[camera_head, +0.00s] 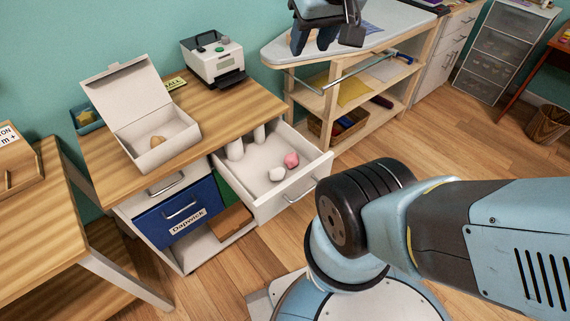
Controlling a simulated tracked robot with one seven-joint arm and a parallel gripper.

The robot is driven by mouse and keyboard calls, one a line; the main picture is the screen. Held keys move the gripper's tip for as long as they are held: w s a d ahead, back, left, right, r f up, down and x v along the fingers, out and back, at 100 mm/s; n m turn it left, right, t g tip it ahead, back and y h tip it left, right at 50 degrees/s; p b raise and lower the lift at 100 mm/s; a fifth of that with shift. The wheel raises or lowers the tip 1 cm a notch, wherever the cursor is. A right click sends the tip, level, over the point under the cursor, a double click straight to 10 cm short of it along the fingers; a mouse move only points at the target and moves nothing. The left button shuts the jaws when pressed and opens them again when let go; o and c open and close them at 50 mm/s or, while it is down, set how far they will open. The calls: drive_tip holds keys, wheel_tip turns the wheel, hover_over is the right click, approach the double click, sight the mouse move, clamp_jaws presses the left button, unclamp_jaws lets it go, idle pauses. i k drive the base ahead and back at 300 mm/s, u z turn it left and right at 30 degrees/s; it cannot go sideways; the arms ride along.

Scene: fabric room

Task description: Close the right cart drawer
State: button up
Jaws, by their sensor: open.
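The right cart drawer (308,191) is a white drawer pulled well out of the wooden-topped cart (232,108), with a metal handle (300,190) on its front. Inside lie a pink ball-like item (291,160), a white one (277,174) and white upright pieces near the back. My gripper (325,42) is at the top of the view, pointing down, open and empty. In the picture it is above and beyond the drawer, apart from it, over the ironing-board-like surface. Its upper part is cut off by the frame.
An open white box (165,143) and a small printer-like device (213,60) stand on the cart. A blue drawer (180,212) is at the cart's left. A wooden shelf unit (338,90) stands behind. My arm links cover the right foreground. Floor (455,125) is free at right.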

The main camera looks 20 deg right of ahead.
sight(248, 177)
drive_tip(key=z, duration=0.7)
drive_tip(key=k, duration=1.7)
drive_tip(key=u, duration=0.65)
drive_tip(key=i, duration=1)
drive_tip(key=z, duration=0.05)
